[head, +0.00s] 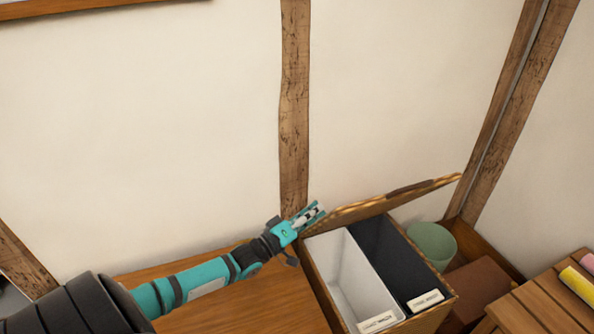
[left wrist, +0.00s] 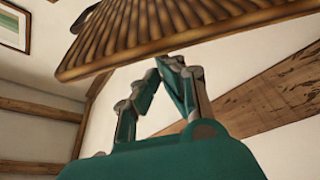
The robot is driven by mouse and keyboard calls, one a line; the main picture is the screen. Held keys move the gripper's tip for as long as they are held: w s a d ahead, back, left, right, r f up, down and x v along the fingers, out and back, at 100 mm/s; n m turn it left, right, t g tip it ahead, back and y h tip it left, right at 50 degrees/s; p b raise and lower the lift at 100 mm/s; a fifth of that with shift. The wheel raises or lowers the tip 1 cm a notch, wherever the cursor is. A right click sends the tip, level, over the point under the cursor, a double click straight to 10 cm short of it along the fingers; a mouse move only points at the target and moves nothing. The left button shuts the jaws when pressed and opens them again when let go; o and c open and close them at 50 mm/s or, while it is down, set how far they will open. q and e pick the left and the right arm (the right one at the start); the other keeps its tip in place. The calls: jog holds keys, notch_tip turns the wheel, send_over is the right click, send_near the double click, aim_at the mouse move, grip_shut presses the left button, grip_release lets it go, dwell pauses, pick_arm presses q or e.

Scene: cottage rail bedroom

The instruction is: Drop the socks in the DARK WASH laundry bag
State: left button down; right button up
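The laundry hamper (head: 338,306) stands open with two lined compartments. The left liner is white (head: 342,260) with a label (head: 377,322) at its front. The right liner is dark (head: 391,262), with its own label (head: 424,301); the lettering is too small to read surely. The raised wicker lid (head: 385,200) also fills the top of the left wrist view (left wrist: 180,35). My left gripper (head: 317,211) is at the hamper's back left corner, beside the lid. Its fingertips come together in the left wrist view (left wrist: 158,72), with nothing visible between them. No socks are recognizable. My right gripper is out of view.
A bare wooden surface (head: 240,300) lies left of the hamper. A green bin (head: 432,243) stands to its right. At far right is a slatted wooden top (head: 540,305) with yellow (head: 577,285) and pink (head: 588,262) rolls. Walls with timber posts (head: 294,100) close off the back.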

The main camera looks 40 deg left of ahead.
pick_arm(q)
jog(key=s+d+f+m+h+b, duration=0.2)
jog(key=s+d+f+m+b, duration=0.3)
jog(key=d+f, duration=0.3)
jog(key=shift+d+f+m+h, duration=0.25)
jog(key=shift+f+m+h, duration=0.15)
jog(key=shift+f+m, duration=0.5)
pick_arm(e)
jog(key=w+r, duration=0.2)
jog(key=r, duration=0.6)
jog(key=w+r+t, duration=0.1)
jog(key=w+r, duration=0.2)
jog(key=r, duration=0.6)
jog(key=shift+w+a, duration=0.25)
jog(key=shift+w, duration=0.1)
pick_arm(q)
jog(key=s+a, duration=0.4)
jog(key=s, duration=0.8)
jog(key=shift+s+a+f, duration=0.15)
jog(key=shift+a, duration=0.2)
jog(key=shift+d+f, duration=0.1)
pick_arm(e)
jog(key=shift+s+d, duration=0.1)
